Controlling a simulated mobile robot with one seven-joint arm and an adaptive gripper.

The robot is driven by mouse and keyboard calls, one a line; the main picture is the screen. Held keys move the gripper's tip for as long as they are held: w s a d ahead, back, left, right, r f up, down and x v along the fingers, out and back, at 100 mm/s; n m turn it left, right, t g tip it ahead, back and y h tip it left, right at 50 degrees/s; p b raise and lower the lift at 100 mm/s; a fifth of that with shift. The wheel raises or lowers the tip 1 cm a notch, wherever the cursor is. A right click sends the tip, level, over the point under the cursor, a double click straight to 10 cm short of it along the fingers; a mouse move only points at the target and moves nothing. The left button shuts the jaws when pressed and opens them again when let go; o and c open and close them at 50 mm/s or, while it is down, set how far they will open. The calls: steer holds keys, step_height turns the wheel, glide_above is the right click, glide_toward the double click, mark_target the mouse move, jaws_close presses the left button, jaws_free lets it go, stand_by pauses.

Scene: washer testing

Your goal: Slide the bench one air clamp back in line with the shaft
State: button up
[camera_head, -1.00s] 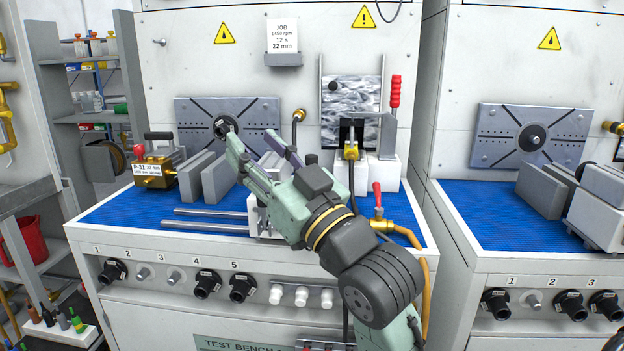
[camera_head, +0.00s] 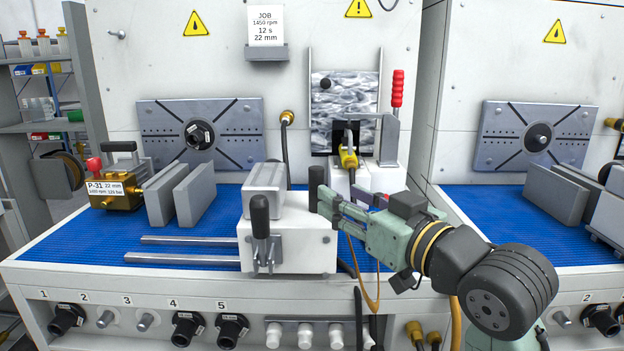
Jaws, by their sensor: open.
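The bench one air clamp (camera_head: 305,249) is a white block with a grey top piece and a black-knobbed lever on its front. It sits at the right end of two steel rails (camera_head: 185,259). The shaft hub (camera_head: 199,135) is on the slotted grey plate at the back, up and left of the clamp. My gripper (camera_head: 332,200) is open at the clamp's right side, fingers pointing left. A dark upright piece stands at the fingertips; I cannot tell if it is a fingertip or part of the clamp. Contact with the clamp is unclear.
Two grey blocks (camera_head: 194,196) and a brass pump tagged P-31 (camera_head: 117,187) stand left of the clamp. A red-handled valve (camera_head: 397,90) stands behind my gripper. A yellow hose (camera_head: 372,290) hangs below it. The blue mat around the rails is clear.

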mark_target(315, 183)
steer(key=p+x, duration=0.1)
steer(key=x, duration=0.7)
steer(key=shift+w+a, duration=0.25)
steer(key=shift+c, duration=0.4)
jaws_close()
